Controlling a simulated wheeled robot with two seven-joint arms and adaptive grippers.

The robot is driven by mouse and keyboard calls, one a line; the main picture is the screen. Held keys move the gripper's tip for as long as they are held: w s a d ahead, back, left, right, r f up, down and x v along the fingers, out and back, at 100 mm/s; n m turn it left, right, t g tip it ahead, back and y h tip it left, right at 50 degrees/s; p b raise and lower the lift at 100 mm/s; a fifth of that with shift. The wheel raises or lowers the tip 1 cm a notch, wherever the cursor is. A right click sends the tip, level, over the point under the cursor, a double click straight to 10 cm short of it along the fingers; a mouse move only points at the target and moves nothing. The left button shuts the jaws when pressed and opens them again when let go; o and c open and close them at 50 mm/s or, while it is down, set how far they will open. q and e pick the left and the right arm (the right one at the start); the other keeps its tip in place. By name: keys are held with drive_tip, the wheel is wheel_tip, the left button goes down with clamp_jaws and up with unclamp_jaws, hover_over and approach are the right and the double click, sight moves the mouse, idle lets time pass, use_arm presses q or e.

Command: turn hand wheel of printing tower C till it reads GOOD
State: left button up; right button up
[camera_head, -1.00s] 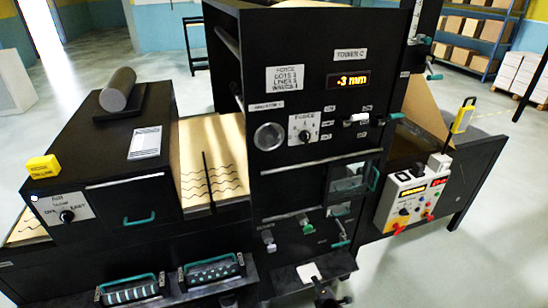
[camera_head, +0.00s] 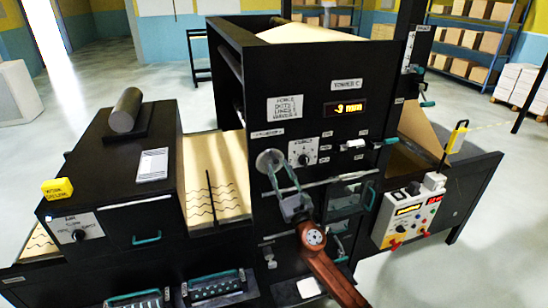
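Printing tower C (camera_head: 226,150) is the tall black cabinet in the middle, with a "TOWER C" label. Its amber display (camera_head: 345,108) seems to read -3 mm; the digits are small. The hand wheel (camera_head: 267,158) is a round grey disc on the front panel's left side, under a small label. My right gripper (camera_head: 282,172) comes up from below. Its two fingers are apart, with the tips at the wheel's lower right edge and nothing visible between them. I cannot tell whether they touch the wheel. My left gripper is out of view.
A selector dial (camera_head: 303,152) sits right of the wheel, and a horizontal bar (camera_head: 345,180) runs below it. A white control box (camera_head: 408,215) hangs at the right. A black unit (camera_head: 120,170) with a grey roller stands at the left, beside a printed paper web (camera_head: 215,175).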

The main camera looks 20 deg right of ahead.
sight(274, 158)
drive_tip(key=x, duration=0.5)
drive_tip(key=shift+w+r, duration=0.1)
drive_tip(key=shift+w, duration=0.3)
drive_tip(key=shift+c, duration=0.3)
clamp_jaws()
